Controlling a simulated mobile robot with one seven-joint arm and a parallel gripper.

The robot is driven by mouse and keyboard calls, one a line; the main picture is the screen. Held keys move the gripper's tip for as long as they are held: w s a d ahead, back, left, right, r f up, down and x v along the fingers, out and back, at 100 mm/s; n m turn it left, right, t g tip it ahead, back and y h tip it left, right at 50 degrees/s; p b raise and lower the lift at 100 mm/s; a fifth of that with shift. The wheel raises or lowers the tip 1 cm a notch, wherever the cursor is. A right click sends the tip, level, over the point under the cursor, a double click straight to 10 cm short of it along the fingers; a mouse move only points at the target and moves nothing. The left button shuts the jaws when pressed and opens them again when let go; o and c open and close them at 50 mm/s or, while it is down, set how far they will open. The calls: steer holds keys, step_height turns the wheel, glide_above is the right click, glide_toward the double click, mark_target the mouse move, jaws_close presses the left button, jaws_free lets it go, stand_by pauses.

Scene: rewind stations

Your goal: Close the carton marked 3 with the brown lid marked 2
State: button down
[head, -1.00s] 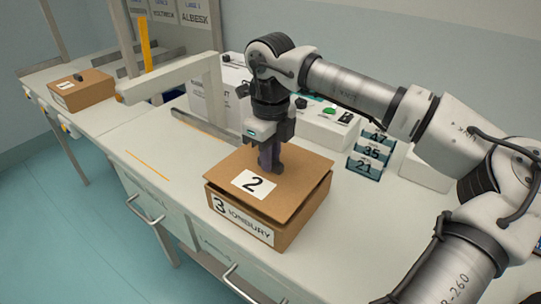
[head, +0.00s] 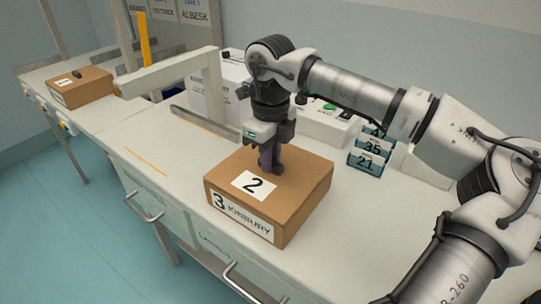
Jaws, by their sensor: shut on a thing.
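The carton marked 3 (head: 290,232) stands on the table, with a label that reads 3 and a name on its front. The brown lid marked 2 (head: 305,172) lies flat over its top, its edges in line with the carton walls and no gap showing. My gripper (head: 271,168) points straight down at the middle of the lid, behind the white 2 label. It is shut on the lid's grip, which is mostly hidden by the fingers.
Another brown carton (head: 82,88) with a dark knob on top stands at the far left. Number blocks (head: 367,160) stand right of the carton, near a white machine with a green button (head: 330,107). The table (head: 150,135) is clear to the left of the carton.

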steer(key=shift+f, duration=0.4)
steer(key=c, duration=1.3)
jaws_free()
steer(key=shift+r, duration=0.1)
step_height(320, 180, up, 14)
